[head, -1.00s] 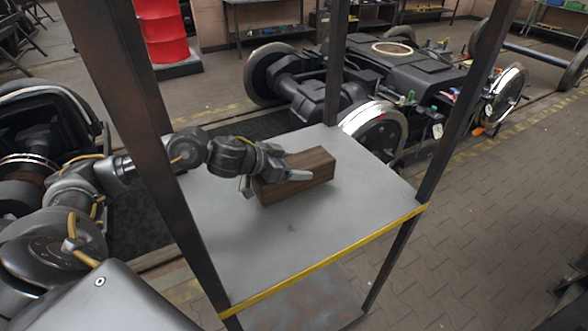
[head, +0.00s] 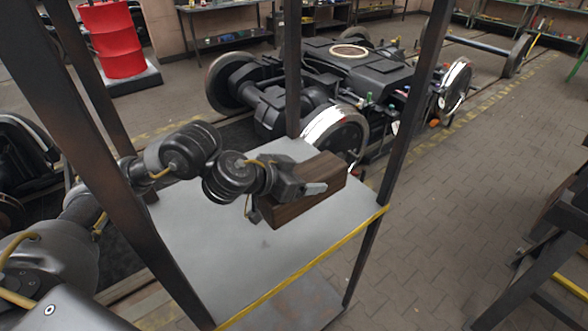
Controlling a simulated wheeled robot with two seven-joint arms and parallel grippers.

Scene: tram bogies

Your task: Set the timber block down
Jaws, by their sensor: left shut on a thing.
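The timber block (head: 317,192), a dark brown wooden beam piece, is in my left gripper (head: 286,200) over the right part of a grey shelf board (head: 230,262). The gripper's fingers are shut across the block's near left end, and the gripper covers part of that end. The block lies about level, its long side running away to the right. Whether a small gap remains between its underside and the board is hard to tell. My right gripper is not in view.
Dark upright posts (head: 398,135) frame the shelf, and a yellow strip (head: 300,270) marks its front edge. The board's left and front parts are clear. Behind stands a tram bogie (head: 340,75) with wheels. A red drum (head: 112,38) is at the back left.

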